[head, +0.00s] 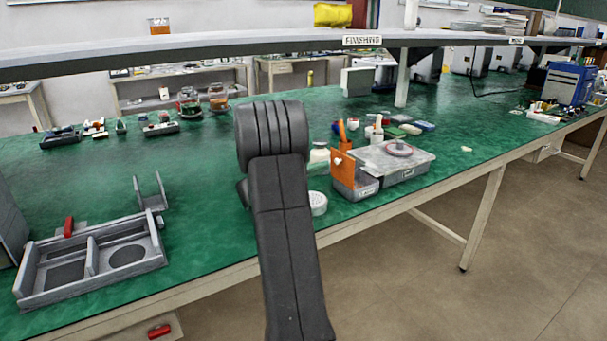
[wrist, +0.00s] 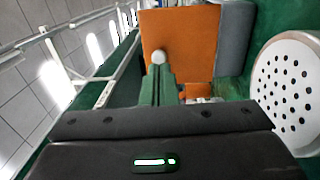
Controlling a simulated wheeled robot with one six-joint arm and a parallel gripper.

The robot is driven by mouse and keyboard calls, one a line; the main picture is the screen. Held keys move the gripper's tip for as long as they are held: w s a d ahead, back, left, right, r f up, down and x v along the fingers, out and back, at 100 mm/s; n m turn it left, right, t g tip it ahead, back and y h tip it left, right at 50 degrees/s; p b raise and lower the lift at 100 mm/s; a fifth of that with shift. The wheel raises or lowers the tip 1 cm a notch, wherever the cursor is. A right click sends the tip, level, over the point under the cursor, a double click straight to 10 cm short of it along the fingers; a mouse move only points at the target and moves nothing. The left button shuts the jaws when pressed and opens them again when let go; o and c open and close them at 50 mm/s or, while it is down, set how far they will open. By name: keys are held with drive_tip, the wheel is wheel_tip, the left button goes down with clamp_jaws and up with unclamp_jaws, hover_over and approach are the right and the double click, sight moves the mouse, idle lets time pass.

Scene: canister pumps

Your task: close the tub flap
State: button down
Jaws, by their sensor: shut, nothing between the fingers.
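In the head view my arm hides the gripper.
A white perforated round piece (wrist: 290,90) lies close on the right in the wrist view; a white round lid (head: 317,203) sits left of the tub. A white jar (head: 319,157) stands behind it. A grey divided tray (head: 92,262) is at left.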

drive_tip(key=shift+x, duration=1.15)
